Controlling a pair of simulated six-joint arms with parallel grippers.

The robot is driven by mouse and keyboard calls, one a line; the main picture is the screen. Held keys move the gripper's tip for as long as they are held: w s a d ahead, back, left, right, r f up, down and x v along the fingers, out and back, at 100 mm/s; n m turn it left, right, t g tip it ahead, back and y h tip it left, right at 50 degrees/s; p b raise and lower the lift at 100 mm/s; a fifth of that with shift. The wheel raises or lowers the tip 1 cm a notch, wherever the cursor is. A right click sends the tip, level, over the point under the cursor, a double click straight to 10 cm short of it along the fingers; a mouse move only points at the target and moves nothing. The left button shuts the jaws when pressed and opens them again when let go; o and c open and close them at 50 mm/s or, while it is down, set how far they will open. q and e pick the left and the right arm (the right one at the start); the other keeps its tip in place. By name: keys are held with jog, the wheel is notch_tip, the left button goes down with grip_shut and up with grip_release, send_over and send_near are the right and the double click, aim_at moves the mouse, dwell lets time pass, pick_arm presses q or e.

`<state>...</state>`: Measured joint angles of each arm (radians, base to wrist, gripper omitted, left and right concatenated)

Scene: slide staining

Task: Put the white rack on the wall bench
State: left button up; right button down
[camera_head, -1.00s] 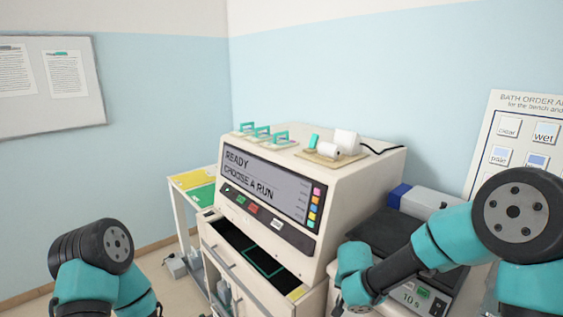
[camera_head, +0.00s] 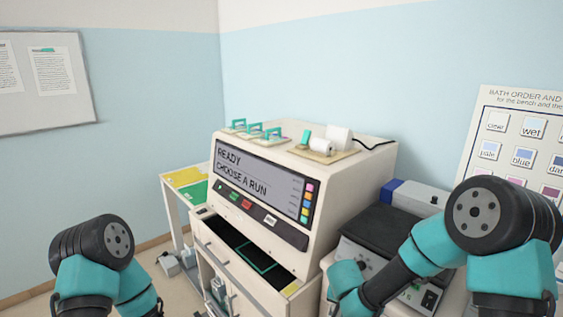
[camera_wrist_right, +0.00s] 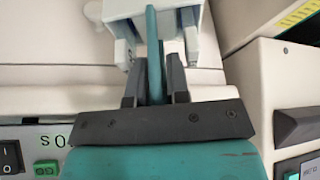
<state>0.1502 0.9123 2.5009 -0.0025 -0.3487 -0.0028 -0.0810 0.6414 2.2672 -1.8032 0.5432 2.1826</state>
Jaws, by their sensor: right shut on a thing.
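The white rack (camera_wrist_right: 185,12) shows at the top of the right wrist view, with a teal handle (camera_wrist_right: 153,40) coming down from it. My right gripper (camera_wrist_right: 154,78) is shut on this handle, one dark finger on each side. The rack's far part is cut off by the frame, and the rack is not visible in the head view. A narrow white bench (camera_head: 173,212) with yellow and green patches on top stands at the left near the wall; I cannot tell if it is the wall bench. My left arm is at lower left, its gripper out of view.
A large white machine (camera_head: 330,205) stands in the middle, with an open dark tray (camera_head: 232,238) in front. Teal-handled pieces (camera_head: 257,131) stand on its top. A dark-topped device (camera_head: 385,235) is close to my right arm. Floor shows at lower left.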

jog(key=w+a+f+n+y, duration=0.1)
jog(key=a+f+n, duration=0.1)
jog(key=a+f, duration=0.4)
jog(key=w+a+f+n+y, duration=0.1)
jog(key=a+f+n, duration=0.2)
jog(key=a+f, duration=0.3)
jog(key=shift+w+f, duration=0.25)
jog(key=shift+f, duration=2.4)
jog(key=shift+a, duration=0.1)
